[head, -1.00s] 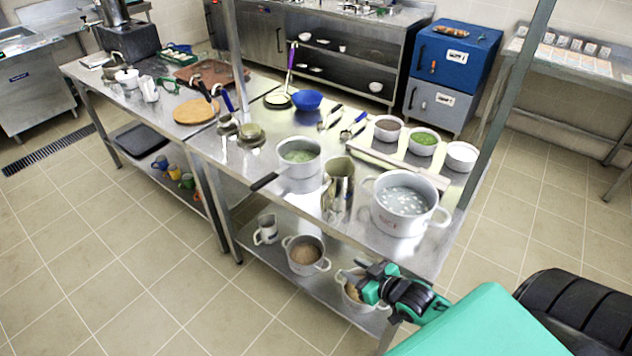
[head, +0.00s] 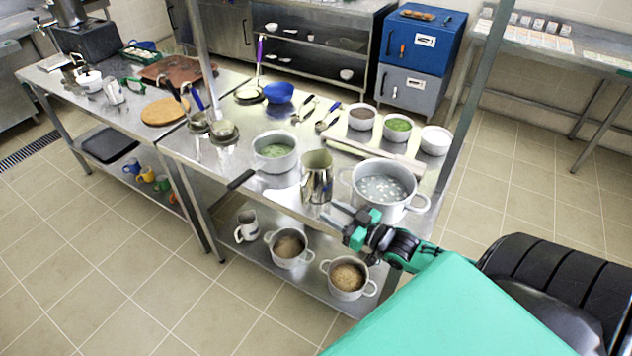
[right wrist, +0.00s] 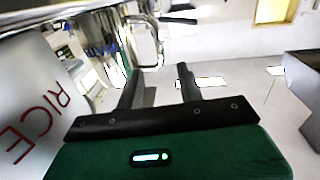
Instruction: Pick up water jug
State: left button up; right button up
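A tall steel jug (head: 317,178) stands upright near the front edge of the steel table, between two pots. My right gripper (head: 337,213) is open and empty, just in front and to the right of the jug, its fingers pointing at the jug's lower part. In the right wrist view the two dark fingers (right wrist: 158,80) are spread apart. A shiny steel handle (right wrist: 156,42) shows just beyond them, with nothing between the fingers. I cannot tell whether the gripper touches the jug. My left gripper is not in view.
A large pot (head: 382,187) stands close right of the jug; a wall marked RICE (right wrist: 30,110) is close in the wrist view. A green-filled pot (head: 274,152) stands left. The lower shelf holds a smaller jug (head: 246,227) and two pots (head: 288,249).

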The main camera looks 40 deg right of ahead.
aim_at(304, 197)
jog(key=p+x, duration=0.1)
jog(key=x, duration=0.6)
jog(key=shift+w, duration=0.2)
jog(key=shift+p+x, duration=0.65)
jog(key=shift+x, duration=0.15)
jog(key=shift+f+p+x, duration=0.15)
jog(key=shift+p+x, duration=0.15)
jog(key=shift+x, duration=0.65)
jog(key=shift+f+p+x, duration=0.2)
jog(key=shift+p+x, duration=0.05)
jog(key=shift+x, duration=0.65)
grip_shut()
jog(key=shift+r, duration=0.1)
